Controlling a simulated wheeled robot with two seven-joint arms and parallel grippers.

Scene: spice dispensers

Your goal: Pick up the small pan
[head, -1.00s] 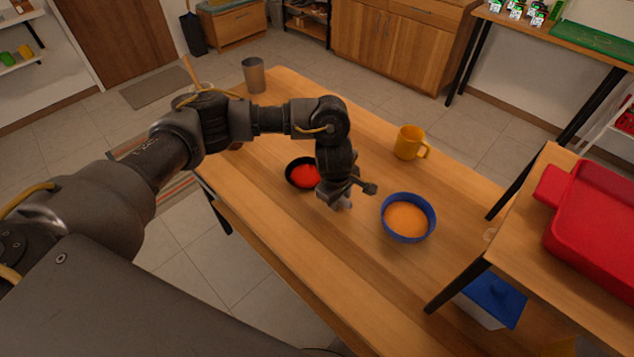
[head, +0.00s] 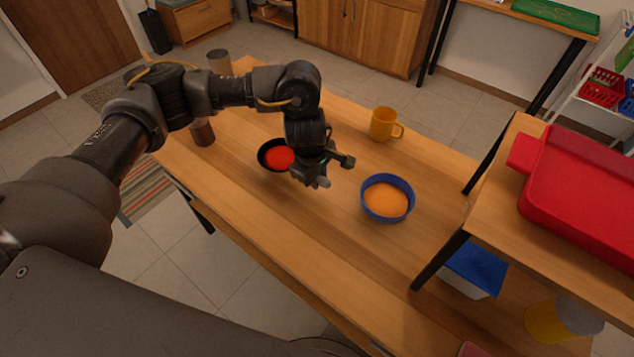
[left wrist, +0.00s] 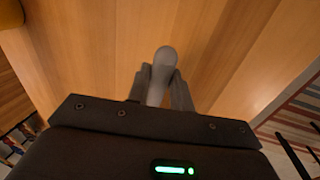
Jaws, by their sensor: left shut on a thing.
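The small pan (head: 275,155) is dark with a red inside and sits at the middle of the wooden table in the head view. My left gripper (head: 316,179) is just to its right and low over the table, partly hiding the pan's near right side. In the left wrist view the fingers of my left gripper (left wrist: 165,88) are closed on a grey rounded bar, which looks like the pan's handle (left wrist: 164,56). The pan's bowl is not in the wrist view. I cannot tell whether the pan is touching the table. My right gripper is not in view.
A blue bowl with orange contents (head: 387,198) stands close to the right of my left gripper. A yellow mug (head: 384,124) is behind it. A raised shelf with a red tray (head: 579,188) is at the right. The table's front left is clear.

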